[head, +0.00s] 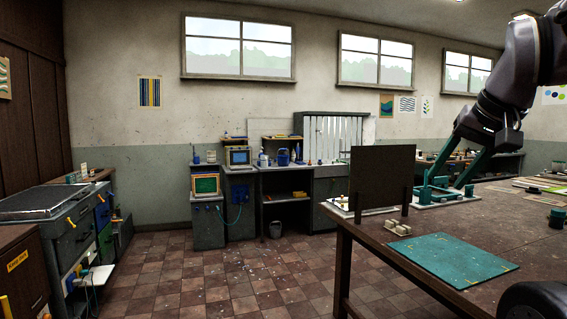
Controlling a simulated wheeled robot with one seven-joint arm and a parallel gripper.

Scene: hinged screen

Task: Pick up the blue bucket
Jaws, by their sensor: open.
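I see no clear blue bucket. A dark upright screen panel (382,176) stands on feet on the table (372,240) and hides what is behind it. A small blue vessel (283,157) stands on the far bench, too small to tell whether it is a bucket. My gripper (443,178) comes down from the upper right with two teal fingers spread apart. It is open, to the right of the screen, low over a teal frame-like item (440,192) on the table. I cannot tell whether the fingers touch that item, and I see nothing held between them.
A teal mat (455,258) and small pale blocks (398,228) lie on the table in front of the screen. A grey bin (275,229) stands on the floor by the far bench. Cabinets (75,230) line the left wall.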

